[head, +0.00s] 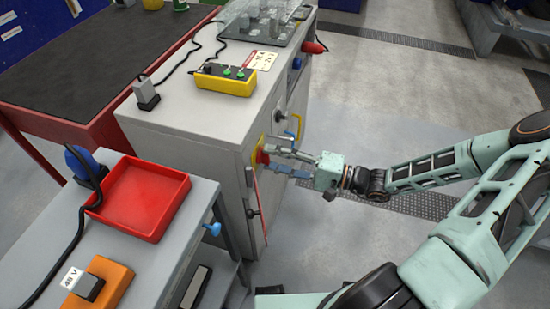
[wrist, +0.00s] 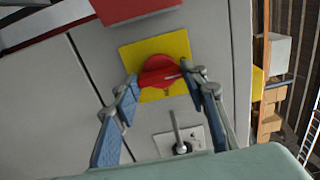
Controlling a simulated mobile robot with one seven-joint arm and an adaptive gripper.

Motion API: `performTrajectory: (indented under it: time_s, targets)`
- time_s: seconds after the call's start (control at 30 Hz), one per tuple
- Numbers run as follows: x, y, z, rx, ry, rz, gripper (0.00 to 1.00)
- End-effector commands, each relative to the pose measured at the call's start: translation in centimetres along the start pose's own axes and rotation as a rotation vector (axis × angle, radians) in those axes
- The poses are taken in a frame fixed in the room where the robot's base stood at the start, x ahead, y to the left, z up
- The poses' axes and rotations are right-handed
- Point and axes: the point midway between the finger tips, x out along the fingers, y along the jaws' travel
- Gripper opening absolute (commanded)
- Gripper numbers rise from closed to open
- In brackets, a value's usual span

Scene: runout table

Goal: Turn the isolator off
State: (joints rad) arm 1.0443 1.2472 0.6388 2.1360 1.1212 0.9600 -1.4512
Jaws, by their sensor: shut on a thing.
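The isolator is a red rotary knob (wrist: 160,72) on a square yellow plate (wrist: 181,50), on the flat side of a grey cabinet. In the head view the red knob (head: 261,157) shows partly behind the fingers. My gripper (wrist: 162,77) has its two fingers on opposite sides of the knob and is shut on it. In the head view my gripper (head: 268,154) reaches in from the right against the cabinet side. The knob's markings are too small to read.
A grey plate with a metal lever (wrist: 177,128) sits close beside the isolator. The grey cabinet (head: 190,125) carries a yellow button box (head: 225,82). A red tray (head: 145,198) stands on the bench in front. Open floor (head: 400,90) lies to the right.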

Motion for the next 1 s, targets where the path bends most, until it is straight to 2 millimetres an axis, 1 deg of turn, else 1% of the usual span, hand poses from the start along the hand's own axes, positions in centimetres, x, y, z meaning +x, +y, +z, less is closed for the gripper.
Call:
performTrajectory:
  time_s: [0.03, 0.1, 0.2, 0.47, 0.57, 0.67, 0.9, 1.0]
  targets:
    - [-0.1, 0.1, 0.0, 0.001, 0.001, 0.002, 0.41]
    - [-0.1, 0.1, 0.0, 0.001, 0.001, 0.002, 0.48]
    - [-0.1, 0.1, 0.0, 0.001, 0.001, 0.001, 0.57]
    - [-0.1, 0.0, 0.0, 0.001, 0.001, 0.001, 0.57]
    - [-0.7, 0.0, -0.1, 0.000, 0.002, 0.002, 0.57]
    - [-2.2, 0.0, -0.1, 0.000, 0.004, 0.002, 0.57]
    - [-7.4, 0.1, -0.1, -0.001, 0.005, 0.004, 0.57]
    - [-9.3, 0.1, -0.1, -0.001, 0.004, 0.003, 0.57]
